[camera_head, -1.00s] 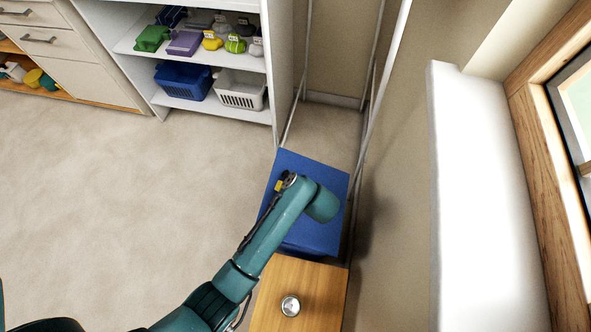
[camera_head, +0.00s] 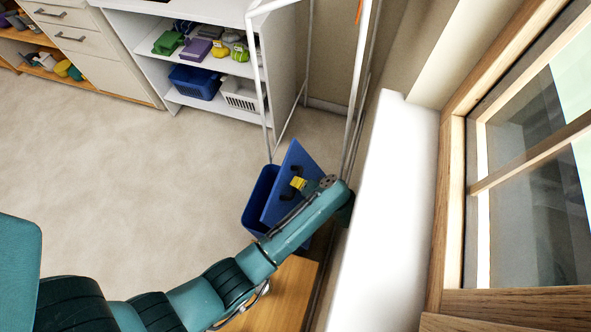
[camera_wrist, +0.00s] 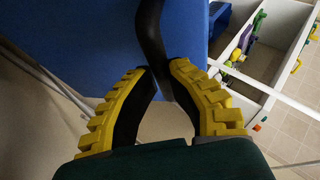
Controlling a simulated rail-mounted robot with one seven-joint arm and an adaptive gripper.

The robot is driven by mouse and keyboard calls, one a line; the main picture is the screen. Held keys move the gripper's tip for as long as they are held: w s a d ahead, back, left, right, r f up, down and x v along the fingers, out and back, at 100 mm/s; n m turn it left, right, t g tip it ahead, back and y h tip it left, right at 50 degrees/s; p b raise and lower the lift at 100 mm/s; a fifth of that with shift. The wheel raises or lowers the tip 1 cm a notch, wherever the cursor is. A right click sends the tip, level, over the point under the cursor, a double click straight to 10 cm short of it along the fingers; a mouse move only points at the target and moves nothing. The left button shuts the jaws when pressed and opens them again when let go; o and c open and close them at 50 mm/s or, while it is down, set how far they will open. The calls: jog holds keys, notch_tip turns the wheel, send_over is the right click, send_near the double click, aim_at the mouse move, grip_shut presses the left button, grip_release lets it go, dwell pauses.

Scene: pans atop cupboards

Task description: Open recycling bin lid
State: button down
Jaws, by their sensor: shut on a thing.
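The blue recycling bin (camera_head: 258,199) stands on the floor beside the wall, partly hidden by its lid and my arm. Its blue lid (camera_head: 297,160) is tilted steeply up, with the bin's opening showing on its left. My gripper (camera_head: 298,184), with yellow fingers, is at the lid's black handle. In the wrist view my gripper (camera_wrist: 167,80) is shut on the black handle (camera_wrist: 151,28), which passes between the fingertips. The lid's blue surface (camera_wrist: 80,45) fills the upper left there.
A wooden top (camera_head: 276,296) sits in front of the bin under my arm. A white shelf unit (camera_head: 288,75) and a white pipe frame (camera_head: 258,75) stand behind. The wall and white sill (camera_head: 385,200) are close on the right. The floor at left is clear.

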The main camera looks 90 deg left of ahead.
jog(key=shift+w+d+f, duration=0.3)
jog(key=shift+f, duration=0.25)
jog(key=c, duration=1.2)
grip_release()
jog(key=shift+w, duration=0.15)
jog(key=shift+o, duration=0.9)
jog(key=shift+w+r, duration=0.1)
jog(key=shift+r, duration=0.1)
jog(key=shift+a+r, duration=0.1)
